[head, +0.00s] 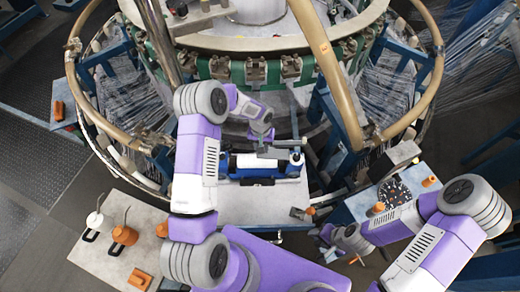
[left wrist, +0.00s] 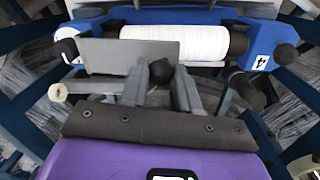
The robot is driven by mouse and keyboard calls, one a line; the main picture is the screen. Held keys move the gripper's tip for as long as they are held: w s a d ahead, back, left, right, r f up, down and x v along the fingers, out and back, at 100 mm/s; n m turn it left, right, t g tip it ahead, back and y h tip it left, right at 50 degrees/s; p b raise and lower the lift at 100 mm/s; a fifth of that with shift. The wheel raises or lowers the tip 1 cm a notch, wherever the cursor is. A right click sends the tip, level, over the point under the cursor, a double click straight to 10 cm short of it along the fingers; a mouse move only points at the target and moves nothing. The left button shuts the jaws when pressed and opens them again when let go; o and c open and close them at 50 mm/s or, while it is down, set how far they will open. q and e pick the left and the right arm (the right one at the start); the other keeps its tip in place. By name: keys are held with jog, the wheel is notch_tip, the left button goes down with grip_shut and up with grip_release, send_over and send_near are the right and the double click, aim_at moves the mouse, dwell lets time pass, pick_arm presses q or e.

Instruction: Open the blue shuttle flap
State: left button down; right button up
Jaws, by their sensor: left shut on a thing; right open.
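The blue shuttle (head: 255,163) lies on a pale stand in front of the loom, with a white roll (head: 262,160) in it. In the left wrist view the shuttle (left wrist: 262,48) and its roll (left wrist: 212,42) run across the top. A flat grey plate (left wrist: 120,55), seemingly the flap, stands in front of the roll and hides part of it. My left gripper (left wrist: 160,82) is shut around a dark round knob (left wrist: 161,70) beside this plate; it also shows over the shuttle in the head view (head: 267,147). My right gripper (head: 342,246) is open and empty, low at the right.
The round loom with its tan ring (head: 342,80) stands close behind the shuttle. A side table (head: 413,177) at the right holds a patterned dark plate and orange parts.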

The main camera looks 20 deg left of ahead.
pick_arm(q)
jog(key=shift+w+d+r+g+y+b, duration=0.2)
jog(key=shift+d+r+y+b, duration=0.1)
jog(key=shift+d+r+y, duration=0.15)
jog(key=shift+w+d+r+g+y+b, duration=0.2)
jog(key=shift+d+r+y+b, duration=0.1)
jog(key=shift+r+y, duration=0.25)
jog(key=shift+w+d+r+g+y+b, duration=0.35)
jog(key=shift+d+r+g+y, duration=0.15)
jog(key=shift+d+r+y, duration=0.25)
jog(key=shift+w+d+r, duration=0.2)
jog(key=shift+d+r, duration=0.2)
jog(key=shift+r, duration=0.05)
jog(key=shift+d, duration=0.1)
jog(key=c, duration=0.8)
grip_release()
notch_tip(320, 180, up, 7)
send_over(269, 153)
jog(key=w+d, duration=0.2)
jog(key=d, duration=0.1)
jog(key=shift+s+r, duration=0.1)
jog(key=shift+s, duration=0.05)
